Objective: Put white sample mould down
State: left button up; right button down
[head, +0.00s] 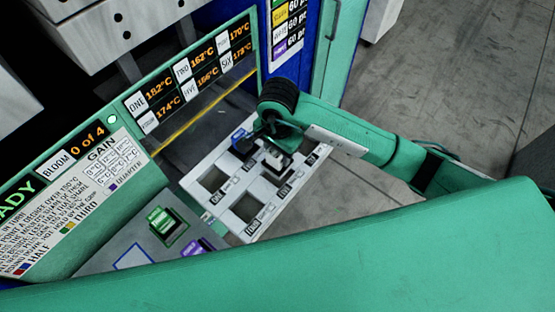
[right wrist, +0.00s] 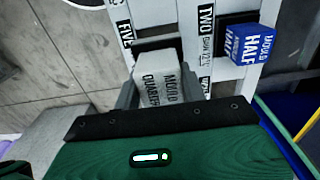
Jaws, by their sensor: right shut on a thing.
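The white sample mould (right wrist: 158,88), lettered "MOULD QUARTER", is between the fingers of my right gripper (right wrist: 160,96) in the right wrist view. The gripper is shut on it. In the head view the white mould (head: 275,157) shows under the right gripper (head: 272,152), over the pale slotted rack (head: 228,216). A dark slot lies just beyond the mould, between the "FIVE" and "TWO" labels. I cannot tell whether the mould's bottom touches the rack. My left gripper is not in view.
A blue mould (head: 241,140) sits on the rack beside the gripper; it also shows in the right wrist view (right wrist: 253,44). Two rack slots nearer the front look empty. A green mould (head: 166,222) and a purple mould (head: 196,247) stand on the grey panel. Display panels stand behind.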

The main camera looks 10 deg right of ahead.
aim_at(277, 164)
jog(key=shift+f+p, duration=0.55)
jog(key=shift+f, duration=2.15)
jog(key=shift+f, duration=0.1)
jog(key=shift+f, duration=0.1)
jog(key=c, duration=0.8)
grip_release()
